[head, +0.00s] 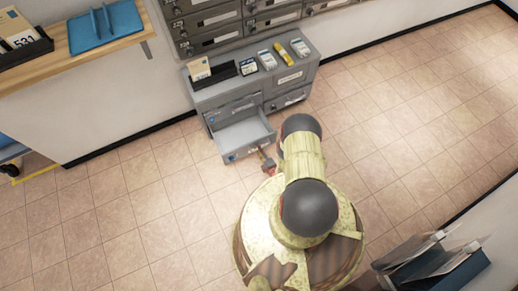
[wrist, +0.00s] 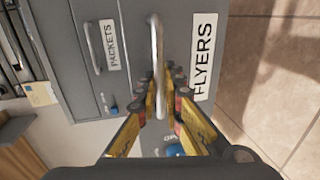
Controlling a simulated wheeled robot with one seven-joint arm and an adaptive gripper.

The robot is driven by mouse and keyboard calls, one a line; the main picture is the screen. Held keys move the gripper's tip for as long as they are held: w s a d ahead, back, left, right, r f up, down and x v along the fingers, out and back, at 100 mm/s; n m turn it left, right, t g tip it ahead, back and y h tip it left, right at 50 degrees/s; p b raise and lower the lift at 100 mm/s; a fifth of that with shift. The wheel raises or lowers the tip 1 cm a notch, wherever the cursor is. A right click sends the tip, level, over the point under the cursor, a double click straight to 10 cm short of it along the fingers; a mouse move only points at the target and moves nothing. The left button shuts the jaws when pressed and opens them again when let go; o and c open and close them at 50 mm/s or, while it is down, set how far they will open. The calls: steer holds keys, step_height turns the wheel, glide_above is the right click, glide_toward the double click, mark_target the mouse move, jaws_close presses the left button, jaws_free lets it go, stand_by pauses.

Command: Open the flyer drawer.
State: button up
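The flyer drawer (head: 245,133) is the lower left drawer of the grey cabinet. It stands pulled well out, and its inside shows in the head view. In the wrist view its grey front carries a FLYERS label (wrist: 203,52) and a pale bar handle (wrist: 157,45). My gripper (head: 264,155) is at the drawer front. In the wrist view my gripper (wrist: 168,85) has its yellow fingers on either side of the handle's lower end. Whether they press on it is unclear.
The PACKETS drawer (wrist: 88,50) appears shut. The cabinet top (head: 235,85) holds a black tray and several small items. Mailboxes (head: 215,20) rise behind. A wooden counter (head: 90,45) stands left. Tiled floor (head: 130,190) is clear on the left; a blue bin (head: 450,280) stands lower right.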

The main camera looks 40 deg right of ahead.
steer(key=shift+o, duration=0.2)
steer(key=shift+r, duration=0.1)
steer(key=shift+r, duration=0.6)
steer(key=o, duration=1.6)
steer(key=r, duration=0.7)
steer(key=shift+w+d+r, duration=0.15)
steer(key=shift+w+r, duration=0.05)
steer(key=shift+w, duration=0.05)
steer(key=shift+c, duration=0.2)
steer(key=shift+s+r, duration=0.15)
steer(key=shift+r, duration=0.2)
steer(key=c, duration=0.8)
steer(key=shift+r, duration=0.1)
steer(key=c, duration=0.8)
steer(key=shift+o, duration=0.2)
steer(key=shift+s+r, duration=0.1)
steer(key=shift+r, duration=0.05)
